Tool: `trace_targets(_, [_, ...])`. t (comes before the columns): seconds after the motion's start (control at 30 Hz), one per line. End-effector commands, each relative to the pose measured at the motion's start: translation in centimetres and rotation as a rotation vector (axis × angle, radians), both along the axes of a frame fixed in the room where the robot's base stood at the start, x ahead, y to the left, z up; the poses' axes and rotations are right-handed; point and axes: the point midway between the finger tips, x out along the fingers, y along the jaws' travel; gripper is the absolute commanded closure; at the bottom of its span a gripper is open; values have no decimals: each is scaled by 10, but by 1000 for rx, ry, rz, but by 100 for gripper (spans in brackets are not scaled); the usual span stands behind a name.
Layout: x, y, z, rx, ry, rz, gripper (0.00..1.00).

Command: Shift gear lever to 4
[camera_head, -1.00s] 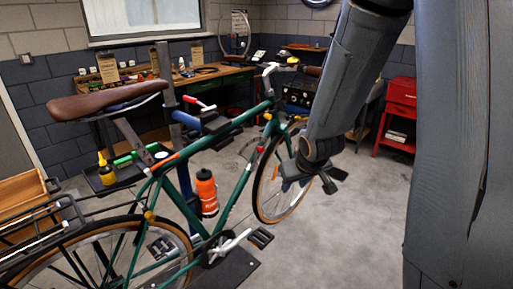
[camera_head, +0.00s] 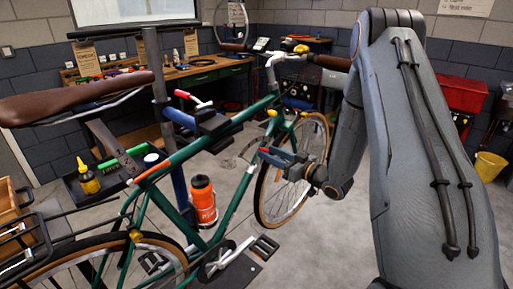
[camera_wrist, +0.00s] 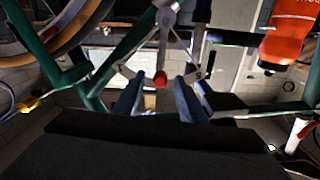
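The gear lever is a slim grey lever with a red tip (camera_wrist: 160,78), mounted on the green bike frame (camera_head: 228,126). In the wrist view its grey arm (camera_wrist: 165,42) comes down from the top and its red tip lies between my fingers. My gripper (camera_wrist: 158,98) is open, with one dark finger on each side of the tip and visible gaps. In the head view my gripper (camera_head: 276,158) is beside the frame's front part, close to the small red tip (camera_head: 264,150).
The bike is held on a stand post (camera_head: 158,75), with an orange bottle (camera_head: 203,200) on its frame. The front wheel (camera_head: 293,190) is right behind my gripper. A workbench (camera_head: 215,70) stands behind; a red cabinet (camera_head: 463,92) and yellow bucket (camera_head: 489,165) stand at right.

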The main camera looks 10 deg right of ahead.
Motion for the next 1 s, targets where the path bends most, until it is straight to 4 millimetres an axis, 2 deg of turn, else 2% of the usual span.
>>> trace_targets(0.2, [28,22,2,-1,0,2,63])
trace_targets(0.4, [46,34,1,-2,1,1,63])
trace_targets(0.77, [51,39,0,-2,1,2,63])
trace_targets(1.0, [51,39,0,-2,1,2,100])
